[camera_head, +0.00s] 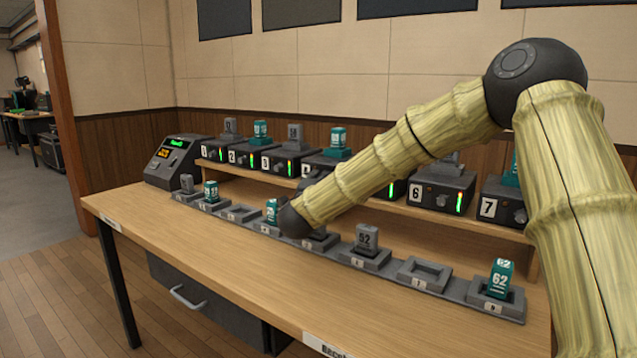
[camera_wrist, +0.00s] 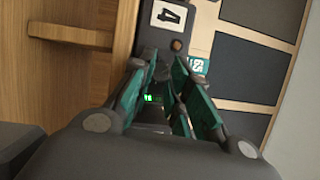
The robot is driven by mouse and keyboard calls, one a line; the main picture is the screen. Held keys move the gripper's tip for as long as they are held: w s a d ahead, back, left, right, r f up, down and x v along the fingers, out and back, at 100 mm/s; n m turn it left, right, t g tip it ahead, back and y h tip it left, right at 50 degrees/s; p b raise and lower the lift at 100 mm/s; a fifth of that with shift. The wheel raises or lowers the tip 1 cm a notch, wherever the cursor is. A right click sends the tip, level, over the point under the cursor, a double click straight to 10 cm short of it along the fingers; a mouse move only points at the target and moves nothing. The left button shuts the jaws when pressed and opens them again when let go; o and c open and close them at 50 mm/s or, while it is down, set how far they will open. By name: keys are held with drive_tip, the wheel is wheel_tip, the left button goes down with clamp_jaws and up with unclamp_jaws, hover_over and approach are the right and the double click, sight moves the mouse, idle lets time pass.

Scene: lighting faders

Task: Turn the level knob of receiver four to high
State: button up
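Receiver four (camera_head: 308,170) is a dark box on the raised shelf, partly hidden by my arm in the head view. Its number plate (camera_wrist: 170,15) shows at the top of the wrist view, with a small orange-brown spot below it. A green indicator (camera_wrist: 153,98) shows between my fingers. My gripper (camera_wrist: 166,66) is at the receiver's front, its two teal-padded fingers apart at the tips. The level knob cannot be made out; whether the fingers touch it is hidden. In the head view my gripper is hidden behind my arm.
Receiver six (camera_head: 432,192) and receiver seven (camera_head: 500,207) stand to the right on the shelf. A row of docks with grey and teal packs, such as the teal pack (camera_head: 500,275), lies in front. A console (camera_head: 172,162) stands at left. The table front (camera_head: 230,270) is clear.

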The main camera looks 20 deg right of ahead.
drive_tip(key=o, duration=0.4)
drive_tip(key=shift+s+d+f, duration=0.1)
drive_tip(key=shift+d, duration=0.1)
drive_tip(key=shift+o, duration=0.2)
drive_tip(key=shift+a, duration=0.15)
drive_tip(key=shift+v, duration=4)
